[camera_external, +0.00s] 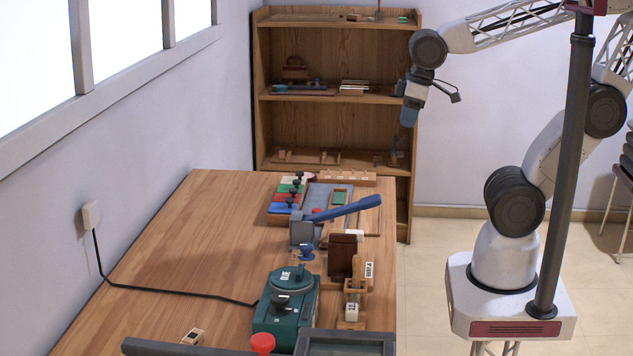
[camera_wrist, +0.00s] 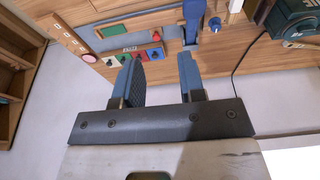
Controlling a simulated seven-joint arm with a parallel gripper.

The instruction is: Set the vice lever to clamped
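The vice (camera_external: 302,231) is a grey block standing on the wooden table near its right edge. Its long blue lever (camera_external: 345,209) slants up and to the right from the vice body. In the wrist view, the blue lever (camera_wrist: 194,12) shows at the top, beyond the fingers. My gripper (camera_external: 409,116) hangs in the air right of the table, well above and apart from the vice. In the wrist view, my gripper (camera_wrist: 158,65) has its two blue fingers spread, with nothing between them.
A green machine with a round top (camera_external: 285,305) stands in front of the vice. A brown block (camera_external: 342,257) stands close by. Coloured panels with black knobs (camera_external: 287,194) lie behind the vice. A wooden shelf (camera_external: 335,130) stands at the back. The table's left side is mostly clear.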

